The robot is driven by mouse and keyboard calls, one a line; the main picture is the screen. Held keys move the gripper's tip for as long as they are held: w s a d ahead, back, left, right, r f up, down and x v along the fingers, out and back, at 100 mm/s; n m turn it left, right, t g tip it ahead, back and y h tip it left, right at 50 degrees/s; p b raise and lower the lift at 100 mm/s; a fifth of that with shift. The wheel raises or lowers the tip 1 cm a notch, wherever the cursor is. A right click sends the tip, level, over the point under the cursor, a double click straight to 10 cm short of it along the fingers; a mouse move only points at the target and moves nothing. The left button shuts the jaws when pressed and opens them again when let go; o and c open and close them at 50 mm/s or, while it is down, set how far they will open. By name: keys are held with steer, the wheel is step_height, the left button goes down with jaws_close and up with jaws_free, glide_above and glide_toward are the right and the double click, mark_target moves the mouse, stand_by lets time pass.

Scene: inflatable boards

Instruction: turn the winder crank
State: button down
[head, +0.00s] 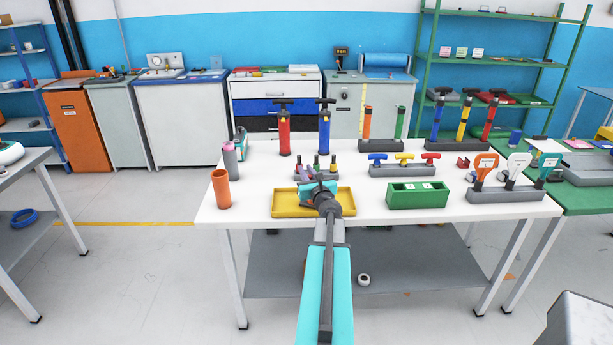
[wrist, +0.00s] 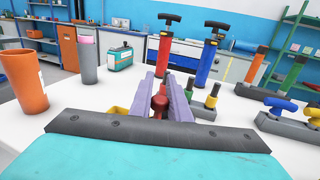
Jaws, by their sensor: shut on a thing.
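My gripper (head: 318,190) is low over the yellow tray (head: 281,209) at the front of the white table. In the wrist view its two pale purple fingers (wrist: 166,80) are shut on a small dark red rounded piece (wrist: 159,103). Its lower part is hidden by the wrist plate, so I cannot tell what it belongs to. A blue roll (head: 385,60) lies on top of a grey cabinet (head: 366,92) at the back wall. It may be the winder, but I cannot make out a crank on it.
Red (head: 284,130) and blue (head: 324,130) pumps stand behind my gripper. An orange cup (head: 221,189) and grey cylinder (head: 230,160) are to its left. A green box (head: 418,195) and a rack of paddle-shaped tools (head: 506,195) are to its right. Floor left of the table is open.

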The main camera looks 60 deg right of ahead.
steer(key=shift+f+m+g+h+b, duration=0.2)
steer(key=shift+m+g+h+b, duration=0.1)
steer(key=shift+b, duration=0.5)
steer(key=m+g+h+b, duration=0.1)
steer(key=b, duration=0.2)
steer(key=shift+w+d, duration=0.1)
steer(key=shift+w, duration=0.05)
steer(key=m+g+h+b, duration=0.1)
steer(key=b, duration=0.1)
steer(key=shift+d+b, duration=0.15)
steer(key=shift+b, duration=0.2)
steer(key=m+g+h+b, duration=0.1)
steer(key=b, duration=0.1)
steer(key=m+g+b, duration=0.1)
steer(key=g+b, duration=0.1)
steer(key=b, duration=0.1)
steer(key=shift+w+d+h, duration=0.15)
steer(key=shift+d+h, duration=0.1)
steer(key=shift+h, duration=0.15)
steer(key=m+g+b, duration=0.1)
steer(key=b, duration=0.1)
steer(key=m+g+h+b, duration=0.1)
steer(key=shift+d+g+b, duration=0.3)
steer(key=shift+g+b, duration=0.1)
